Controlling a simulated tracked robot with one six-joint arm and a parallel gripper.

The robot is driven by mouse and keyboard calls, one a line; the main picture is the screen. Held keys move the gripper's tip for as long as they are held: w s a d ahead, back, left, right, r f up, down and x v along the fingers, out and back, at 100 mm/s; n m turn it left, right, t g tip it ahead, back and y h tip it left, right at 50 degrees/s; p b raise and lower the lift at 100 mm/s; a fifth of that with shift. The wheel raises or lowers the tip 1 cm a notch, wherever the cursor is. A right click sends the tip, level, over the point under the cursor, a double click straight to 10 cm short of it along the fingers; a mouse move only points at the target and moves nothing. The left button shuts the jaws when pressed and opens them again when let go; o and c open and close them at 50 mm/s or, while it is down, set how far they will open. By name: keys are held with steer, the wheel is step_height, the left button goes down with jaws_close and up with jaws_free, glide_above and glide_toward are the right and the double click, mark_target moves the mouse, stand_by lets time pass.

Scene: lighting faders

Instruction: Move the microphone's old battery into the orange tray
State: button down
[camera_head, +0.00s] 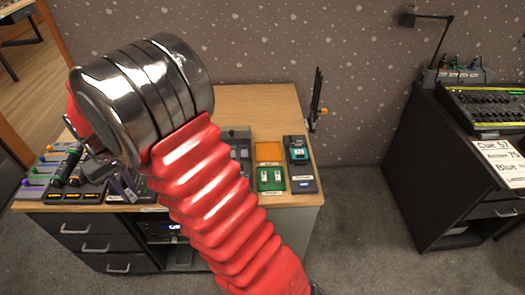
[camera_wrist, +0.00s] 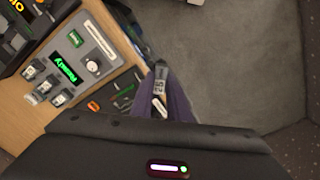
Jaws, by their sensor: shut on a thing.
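The orange tray (camera_head: 268,152) sits near the right end of the wooden desk, just behind a green tray. My gripper (camera_head: 125,185) is low over the left part of the desk's front edge, far left of the orange tray. In the wrist view my purple gripper (camera_wrist: 168,100) is shut on a small grey-and-white thing (camera_wrist: 160,87) with dark print. I cannot tell for certain that this is the old battery. A dark microphone with a green ring (camera_head: 68,165) lies left of my gripper; my arm hides part of the desk.
The green tray (camera_head: 270,179) holds two small pale items. A dark holder with a teal device (camera_head: 298,152) stands right of the trays. A grey panel with a green lit display (camera_wrist: 69,68) is on the desk. Coloured faders (camera_head: 50,170) stand at the left. Carpet lies before the desk.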

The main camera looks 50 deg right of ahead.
steer(key=shift+d, duration=0.6)
steer(key=n, duration=1.7)
glide_above(268, 152)
step_height(268, 152, down, 2)
steer(key=shift+s, duration=0.1)
steer(key=shift+f, duration=0.1)
steer(key=shift+f, duration=3.1)
steer(key=shift+f, duration=1.85)
